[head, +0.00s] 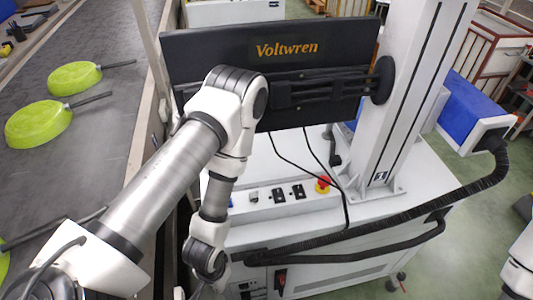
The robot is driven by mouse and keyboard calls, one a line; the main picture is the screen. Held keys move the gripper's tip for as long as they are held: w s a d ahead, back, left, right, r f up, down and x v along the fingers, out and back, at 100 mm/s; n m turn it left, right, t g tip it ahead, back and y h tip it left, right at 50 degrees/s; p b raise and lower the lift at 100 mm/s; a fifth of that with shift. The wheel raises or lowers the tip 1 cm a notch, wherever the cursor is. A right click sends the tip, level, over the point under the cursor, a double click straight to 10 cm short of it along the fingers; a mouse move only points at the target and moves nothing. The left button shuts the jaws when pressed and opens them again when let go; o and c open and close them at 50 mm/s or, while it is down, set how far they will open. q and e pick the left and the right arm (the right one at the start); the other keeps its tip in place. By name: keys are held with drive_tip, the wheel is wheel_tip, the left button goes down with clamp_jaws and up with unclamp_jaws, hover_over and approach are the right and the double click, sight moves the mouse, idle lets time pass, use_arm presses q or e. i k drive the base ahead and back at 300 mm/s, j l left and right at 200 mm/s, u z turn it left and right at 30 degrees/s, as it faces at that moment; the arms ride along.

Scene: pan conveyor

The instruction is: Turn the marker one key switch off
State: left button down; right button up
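The marker machine is a white cabinet (390,232) with a black "Voltwren" screen back (287,48) above it. A small control panel on its top holds a small silver-grey control (253,196), which may be the key switch, two black switches (278,195) and a red emergency button (322,185) on yellow. The key and its position are too small to tell. My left arm crosses in front of the cabinet, its wrist pointing down at the bottom edge; its gripper is out of view. Only a white part of my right arm shows at the right edge, without its gripper.
A dark conveyor (105,135) on the left carries green pans (38,124). A black hose (400,205) curves across the cabinet to a blue and white unit (465,115). A black and red switch (280,282) is on the cabinet front.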

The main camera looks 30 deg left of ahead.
sight(253, 195)
drive_tip(key=u, duration=0.75)
